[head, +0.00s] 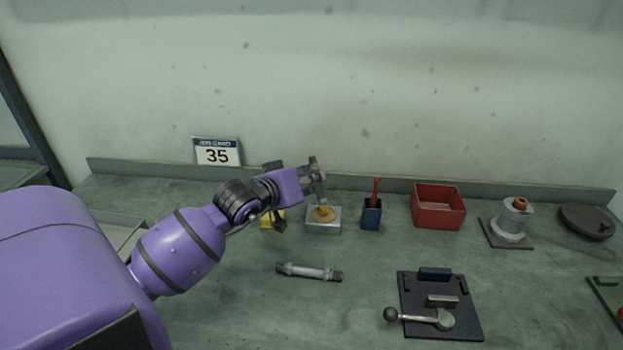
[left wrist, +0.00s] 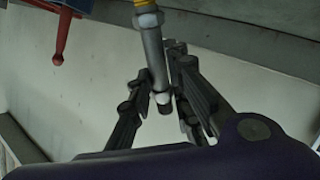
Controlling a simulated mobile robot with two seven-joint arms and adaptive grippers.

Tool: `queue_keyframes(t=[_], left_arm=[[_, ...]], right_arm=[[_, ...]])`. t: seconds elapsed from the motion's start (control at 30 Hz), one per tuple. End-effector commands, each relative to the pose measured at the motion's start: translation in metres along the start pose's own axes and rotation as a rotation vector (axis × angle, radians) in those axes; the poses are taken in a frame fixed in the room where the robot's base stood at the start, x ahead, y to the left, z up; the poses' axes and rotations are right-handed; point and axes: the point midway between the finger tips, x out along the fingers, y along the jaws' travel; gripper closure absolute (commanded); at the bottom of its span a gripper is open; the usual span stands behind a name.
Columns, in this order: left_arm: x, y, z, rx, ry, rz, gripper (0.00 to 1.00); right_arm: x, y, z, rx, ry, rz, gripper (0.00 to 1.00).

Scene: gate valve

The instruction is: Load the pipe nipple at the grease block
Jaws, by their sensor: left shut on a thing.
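My left gripper (head: 316,176) is above the grease block (head: 322,229), a pale metal block with a yellow grease patch on top. It is shut on a slim grey pipe nipple, whose shaft (left wrist: 155,52) runs between the fingers in the left wrist view (left wrist: 165,103). The nipple's far end is yellow and points down to the grease patch in the head view. I cannot tell whether it touches the block. My right gripper is not in view.
A grey pipe with dark ends (head: 309,272) lies in front. A blue cup (head: 371,215) with a red handle, a red bin (head: 438,208) and a flanged grey part (head: 514,222) stand to the right. A dark lever fixture (head: 460,307) is front right. A yellow thing (head: 267,220) is partly hidden.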

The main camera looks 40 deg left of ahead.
Motion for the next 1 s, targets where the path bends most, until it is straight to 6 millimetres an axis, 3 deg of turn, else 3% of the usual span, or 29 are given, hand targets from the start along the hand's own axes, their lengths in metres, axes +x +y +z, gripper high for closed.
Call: queue_keyframes(t=[0.7, 1.0], left_arm=[[-0.019, 0.032, -0.051, 0.002, 0.007, 0.006, 1.0], [-0.022, 0.035, -0.056, 0.001, 0.005, 0.004, 1.0]], right_arm=[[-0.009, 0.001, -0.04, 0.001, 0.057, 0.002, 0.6], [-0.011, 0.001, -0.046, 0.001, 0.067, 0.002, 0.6]])
